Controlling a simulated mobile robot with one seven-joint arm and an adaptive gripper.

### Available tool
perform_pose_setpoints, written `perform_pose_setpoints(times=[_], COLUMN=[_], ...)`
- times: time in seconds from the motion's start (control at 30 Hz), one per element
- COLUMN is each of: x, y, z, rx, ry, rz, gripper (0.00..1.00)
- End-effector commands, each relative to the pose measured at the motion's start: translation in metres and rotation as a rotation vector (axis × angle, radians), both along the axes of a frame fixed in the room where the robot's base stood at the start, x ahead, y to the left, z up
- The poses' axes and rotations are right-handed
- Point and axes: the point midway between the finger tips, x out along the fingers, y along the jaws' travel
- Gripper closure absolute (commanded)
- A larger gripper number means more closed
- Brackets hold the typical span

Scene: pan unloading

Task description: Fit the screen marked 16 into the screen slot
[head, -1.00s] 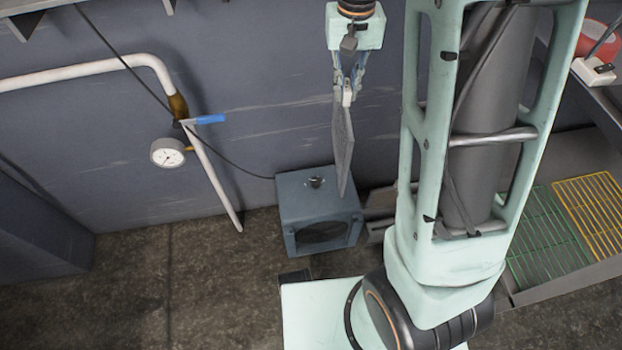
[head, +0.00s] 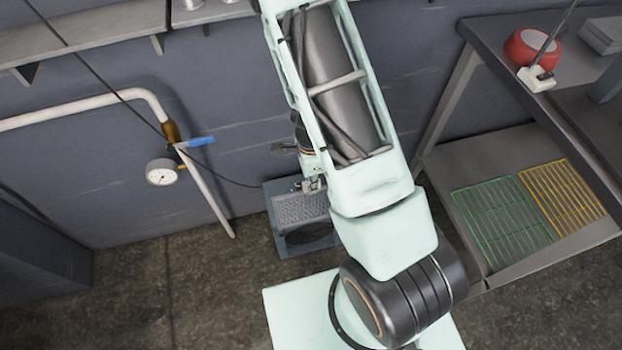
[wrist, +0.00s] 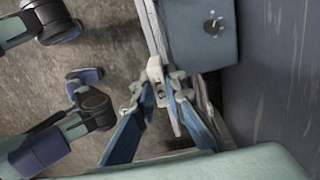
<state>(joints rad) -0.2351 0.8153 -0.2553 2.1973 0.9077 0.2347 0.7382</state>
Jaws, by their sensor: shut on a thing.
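My gripper (head: 313,184) is shut on a grey perforated screen (head: 300,208) by a pale tab at its edge. In the head view the screen faces the camera, tilted, in front of a blue-grey box (head: 281,188) on the floor by the wall. The box's dark front opening shows below the screen. In the wrist view the fingers (wrist: 158,93) close on the tab, and the screen (wrist: 151,28) shows edge-on beside the box (wrist: 198,50). I cannot tell whether screen and box touch. No number is readable, and I cannot make out the slot.
A pipe (head: 112,98) with a gauge (head: 162,172) and blue-handled valve (head: 200,141) runs along the wall at left. A bench at right has a green rack (head: 500,225) and a yellow rack (head: 562,195) on its lower shelf. Floor left of the box is clear.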

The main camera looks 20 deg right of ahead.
Motion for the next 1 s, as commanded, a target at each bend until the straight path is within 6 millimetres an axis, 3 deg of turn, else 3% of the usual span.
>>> perform_pose_setpoints(times=[0.87,1.0], x=[0.001,0.001], y=[0.0,0.0], z=[-0.043,-0.041], rx=[0.001,0.001], ry=[-0.001,-0.001], rz=[0.003,0.003], gripper=[1.0,1.0])
